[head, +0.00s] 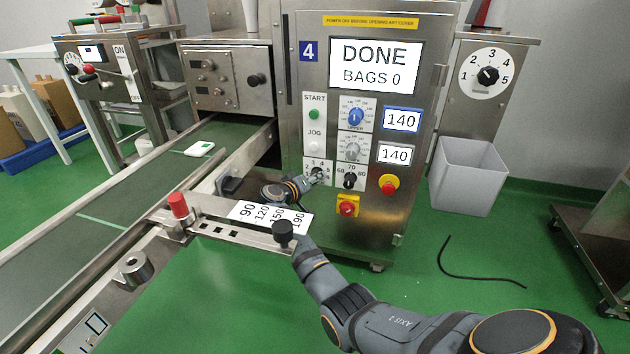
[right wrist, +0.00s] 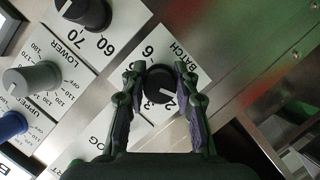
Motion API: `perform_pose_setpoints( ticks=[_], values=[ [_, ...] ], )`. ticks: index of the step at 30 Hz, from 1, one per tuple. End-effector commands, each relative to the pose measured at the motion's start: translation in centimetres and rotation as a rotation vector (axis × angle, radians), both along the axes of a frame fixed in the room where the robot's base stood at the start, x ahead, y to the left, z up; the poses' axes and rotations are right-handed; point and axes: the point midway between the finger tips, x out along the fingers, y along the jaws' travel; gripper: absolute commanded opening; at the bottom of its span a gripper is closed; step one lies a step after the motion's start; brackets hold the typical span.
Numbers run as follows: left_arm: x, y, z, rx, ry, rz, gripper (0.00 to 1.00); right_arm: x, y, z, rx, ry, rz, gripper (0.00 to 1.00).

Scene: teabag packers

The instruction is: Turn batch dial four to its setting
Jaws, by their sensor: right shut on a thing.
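The batch dial (right wrist: 158,86) is a small black knob with a white pointer line on a white plate marked BATCH. In the right wrist view its pointer aims to the lower right, close to the figure 2. My right gripper (right wrist: 162,84) is shut on this knob, with one finger on each side. In the head view the right gripper (head: 309,181) reaches the dial low on the front of machine 4 (head: 308,50), and the fingers partly cover the plate. The machine's screen (head: 375,66) reads DONE, BAGS 0. My left gripper is not in view.
Beside it sit a 60-70-80 dial (head: 350,180), the grey LOWER dial (head: 352,151), the blue UPPER dial (head: 355,117) and a red emergency button (head: 389,184). A black knob (head: 283,232) stands on the rail before my forearm. A white bin (head: 467,177) stands right.

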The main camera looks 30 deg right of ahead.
Motion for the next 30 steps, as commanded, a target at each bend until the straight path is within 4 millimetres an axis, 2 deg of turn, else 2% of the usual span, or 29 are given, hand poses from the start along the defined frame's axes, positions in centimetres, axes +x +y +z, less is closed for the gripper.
perform_pose_setpoints(
  ticks=[8, 30],
  values=[
    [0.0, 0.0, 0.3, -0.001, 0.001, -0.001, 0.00, 0.0, 0.0, 0.0, 0.053, -0.062, 0.001, 0.00],
    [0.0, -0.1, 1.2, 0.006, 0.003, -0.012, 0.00, 0.1, 0.2, -0.1, 0.420, -0.490, 0.000, 0.00]
  ],
)
